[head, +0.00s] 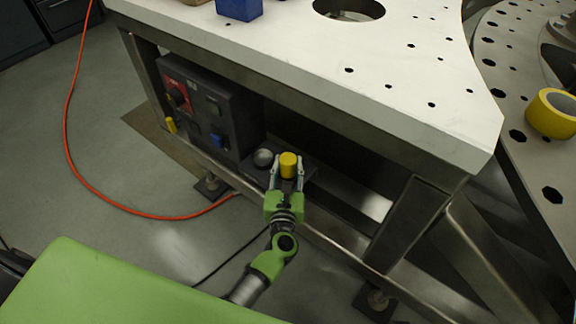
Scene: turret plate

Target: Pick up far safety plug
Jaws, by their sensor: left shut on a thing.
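A yellow cylindrical plug (288,163) stands upright between the fingers of my left gripper (287,176), low under the front edge of the white table. The left gripper is shut on this plug, with one finger on each side. The plug is at or just above a dark shelf; I cannot tell whether its lower end touches anything, as the gripper hides it. Another small yellow piece (171,125) shows at the lower left of a dark control box. My right gripper is not in view.
The control box (241,122) with a red panel (178,92) sits under the white tabletop (300,50). A round grey part (263,157) is just left of the plug. The metal frame rail (330,240) runs below. An orange cable (68,130) lies on the floor. A yellow roll (553,112) rests at right.

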